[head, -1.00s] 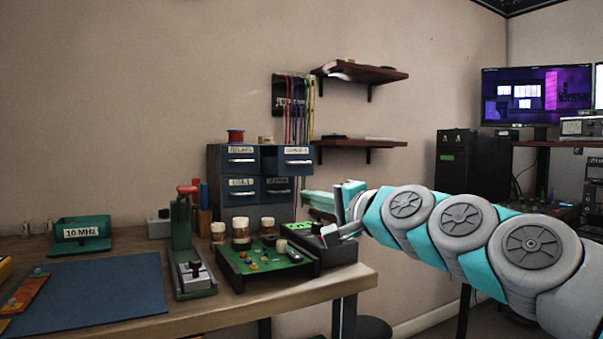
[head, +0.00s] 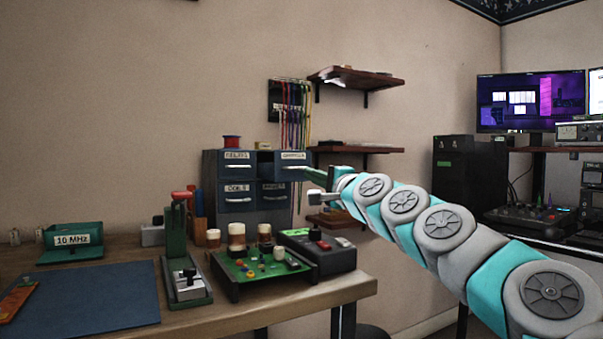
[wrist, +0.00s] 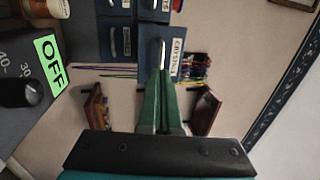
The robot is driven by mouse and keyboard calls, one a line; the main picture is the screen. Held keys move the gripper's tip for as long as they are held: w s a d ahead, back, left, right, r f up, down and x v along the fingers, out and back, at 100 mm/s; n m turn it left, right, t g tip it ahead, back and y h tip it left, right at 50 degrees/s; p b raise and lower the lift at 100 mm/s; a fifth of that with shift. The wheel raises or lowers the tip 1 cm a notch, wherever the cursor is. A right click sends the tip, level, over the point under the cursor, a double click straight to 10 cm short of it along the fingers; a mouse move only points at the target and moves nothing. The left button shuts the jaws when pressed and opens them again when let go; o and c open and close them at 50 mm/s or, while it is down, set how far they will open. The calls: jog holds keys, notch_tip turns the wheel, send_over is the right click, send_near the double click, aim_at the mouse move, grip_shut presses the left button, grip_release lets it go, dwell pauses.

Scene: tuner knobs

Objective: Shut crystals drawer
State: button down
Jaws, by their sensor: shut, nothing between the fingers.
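The blue drawer cabinet (head: 211,183) stands at the back right of the bench. Its top right drawer, the crystals drawer (head: 281,161), juts out past the drawer below it, so it is partly open. In the wrist view the crystals drawer (wrist: 174,65) shows its label and a pale handle straight ahead of the fingers. My gripper (head: 312,184) is just right of the drawer front in the head view. In the wrist view my gripper (wrist: 161,80) has its green fingers together, empty, pointing at the drawer's handle. I cannot tell whether they touch it.
A green circuit board (head: 258,269) with jars and a dark box with knobs (head: 327,252) stand below on the bench (head: 225,323). Wall shelves (head: 357,150) are close behind my arm. Coloured cables (head: 292,115) hang above the cabinet.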

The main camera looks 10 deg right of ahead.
aim_at(281, 165)
jog(key=x, duration=0.2)
jog(key=shift+w+r, duration=0.2)
jog(key=shift+w, duration=0.15)
jog(key=shift+a, duration=0.1)
